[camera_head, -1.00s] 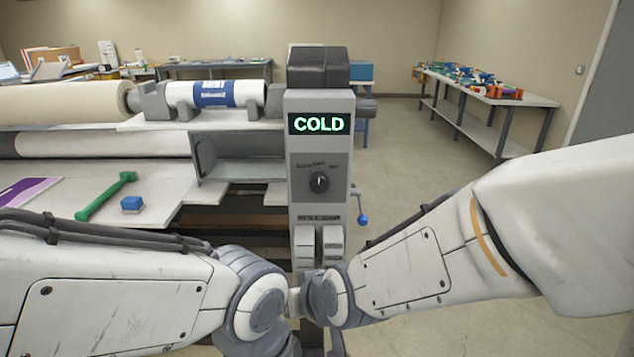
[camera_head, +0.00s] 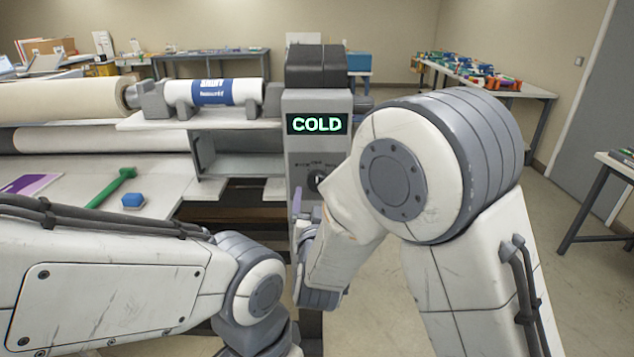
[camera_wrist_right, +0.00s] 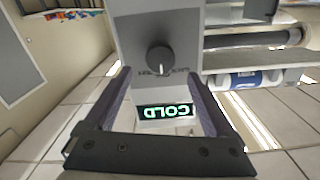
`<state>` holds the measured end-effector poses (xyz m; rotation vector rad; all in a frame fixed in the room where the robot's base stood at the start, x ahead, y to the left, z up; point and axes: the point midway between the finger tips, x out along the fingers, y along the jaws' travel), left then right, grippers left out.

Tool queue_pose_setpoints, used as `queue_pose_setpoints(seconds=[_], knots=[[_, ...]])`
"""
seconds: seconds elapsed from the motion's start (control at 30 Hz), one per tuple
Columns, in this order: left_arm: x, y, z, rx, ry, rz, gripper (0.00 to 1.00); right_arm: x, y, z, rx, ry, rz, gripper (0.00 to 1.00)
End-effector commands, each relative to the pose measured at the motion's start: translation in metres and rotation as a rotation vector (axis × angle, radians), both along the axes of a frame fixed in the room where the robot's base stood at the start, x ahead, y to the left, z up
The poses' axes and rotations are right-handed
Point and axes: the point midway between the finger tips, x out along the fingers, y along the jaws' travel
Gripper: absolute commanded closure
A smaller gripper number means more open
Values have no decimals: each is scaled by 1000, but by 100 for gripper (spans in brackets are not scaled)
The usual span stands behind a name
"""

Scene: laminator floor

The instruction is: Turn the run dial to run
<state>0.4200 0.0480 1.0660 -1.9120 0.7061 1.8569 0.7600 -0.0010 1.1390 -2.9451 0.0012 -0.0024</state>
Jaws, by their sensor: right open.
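The run dial (camera_head: 314,181) is a round black knob on the grey control post (camera_head: 292,160), below a display (camera_head: 317,124) that reads COLD in green. My right forearm partly covers the dial in the head view. In the right wrist view, the panel appears upside down and the dial (camera_wrist_right: 160,60) shows whole, its white mark pointing toward the display. My right gripper (camera_wrist_right: 160,77) is open, one finger on each side of the dial in that picture, with no visible contact. It also shows as a small grey finger (camera_head: 297,205) in the head view. My left gripper is not in view.
Left of the post is the laminator with its rollers (camera_head: 60,100). A green tool (camera_head: 115,186) and a blue block (camera_head: 132,200) lie on its bed. A table with colourful items (camera_head: 540,91) stands at the back right. Open floor lies between.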

Motion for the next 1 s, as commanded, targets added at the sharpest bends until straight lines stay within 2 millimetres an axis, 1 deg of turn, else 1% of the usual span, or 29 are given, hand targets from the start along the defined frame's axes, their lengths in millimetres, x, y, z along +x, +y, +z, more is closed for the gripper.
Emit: queue_pose_setpoints(seconds=[0.03, 0.1, 0.2, 0.3, 0.43, 0.67, 0.7, 0.77, 0.8, 0.87, 0.9, 0.93, 1.0], knots=[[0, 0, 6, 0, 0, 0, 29, 10, -1, 2, 0, 2, -4, 11], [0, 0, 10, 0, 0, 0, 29, 23, -1, 2, 0, 2, -3, 11], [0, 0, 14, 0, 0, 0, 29, 36, -1, 2, 0, 2, -1, 11], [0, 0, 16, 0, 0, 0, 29, 46, 0, 1, 0, 2, -1, 11], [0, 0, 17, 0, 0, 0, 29, 51, 0, 0, 0, 1, 0, 11], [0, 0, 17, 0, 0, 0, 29, 52, 0, 0, 0, 2, 1, 11], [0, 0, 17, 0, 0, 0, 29, 52, 0, 0, 0, 2, 1, 19], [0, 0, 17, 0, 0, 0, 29, 52, 0, 0, 0, 2, 1, 42], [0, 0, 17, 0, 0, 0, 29, 52, 0, 0, 0, 2, 1, 57], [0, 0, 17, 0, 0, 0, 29, 52, 0, 0, 0, 2, 1, 80], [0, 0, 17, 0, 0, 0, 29, 52, 0, 0, 0, 2, 1, 95], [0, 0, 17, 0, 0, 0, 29, 52, 0, 0, 0, 2, 1, 97], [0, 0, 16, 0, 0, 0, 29, 52, 0, 0, 2, 2, 1, 97]])
